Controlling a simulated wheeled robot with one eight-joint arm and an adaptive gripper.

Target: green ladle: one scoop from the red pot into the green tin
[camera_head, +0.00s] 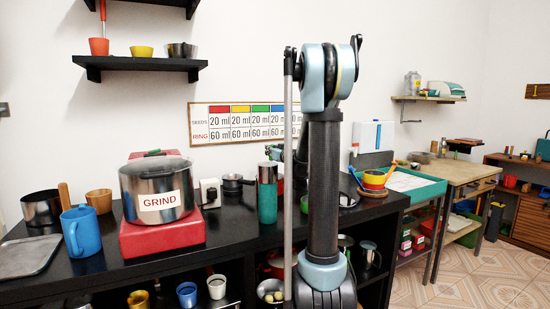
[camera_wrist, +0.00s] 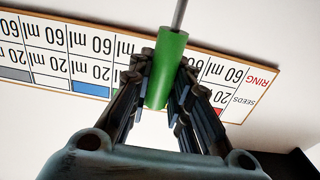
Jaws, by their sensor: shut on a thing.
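My gripper (camera_wrist: 163,78) is shut on the green handle of the ladle (camera_wrist: 168,58) in the wrist view. A thin grey shaft runs up from the handle out of the frame, so the ladle's bowl is not visible. In the head view my own arm hides most of the gripper and the ladle. A red pot-like thing (camera_head: 274,264) shows partly on the shelf below the black counter, largely behind my arm. I cannot tell whether it is the red pot. A green cylinder with a grey top (camera_head: 267,203) stands on the counter left of my arm; I cannot tell whether it is the green tin.
A steel pot labelled GRIND (camera_head: 157,190) sits on a red stove (camera_head: 163,238). A blue mug (camera_head: 82,231), grey tray (camera_head: 30,255) and small dark pan (camera_head: 233,183) share the black counter. A measure chart (camera_head: 222,124) hangs behind. Nested bowls (camera_head: 374,180) stand at right.

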